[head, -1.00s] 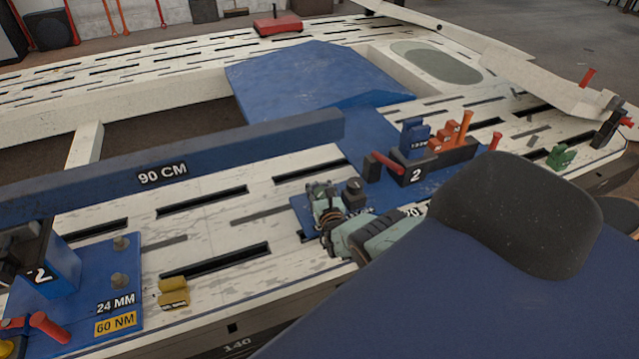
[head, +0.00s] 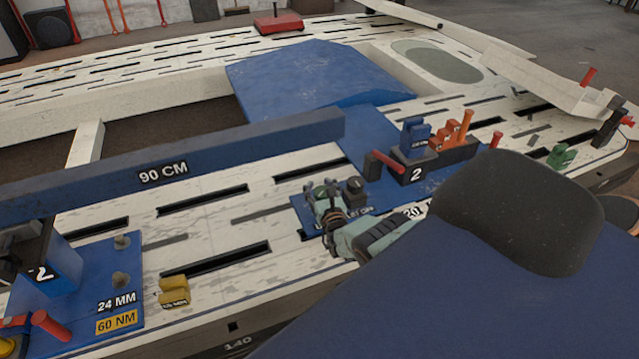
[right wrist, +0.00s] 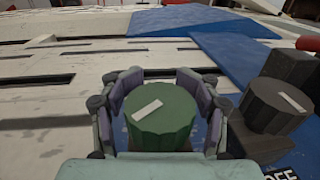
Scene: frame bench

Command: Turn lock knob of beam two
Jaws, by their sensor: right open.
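A green ribbed knob with a white mark (right wrist: 160,118) stands on a small blue plate (head: 374,204). My right gripper (head: 322,192) is open, with its fingers on both sides of the green knob. In the right wrist view the fingers (right wrist: 160,95) spread around the knob, with a gap visible at its left; contact on the right is unclear. A dark knob with a white mark (right wrist: 272,105) stands just right of it, and it also shows in the head view (head: 356,186). A label near it is partly cut off. My left gripper is not in view.
A blue beam marked 90 CM (head: 230,155) lies behind the plate. A black block marked 2 (head: 414,174) with a red handle (head: 388,161) stands to the right. A yellow block (head: 174,291) and a blue clamp marked 2 (head: 50,277) are at the left. Slotted white bench surface lies between.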

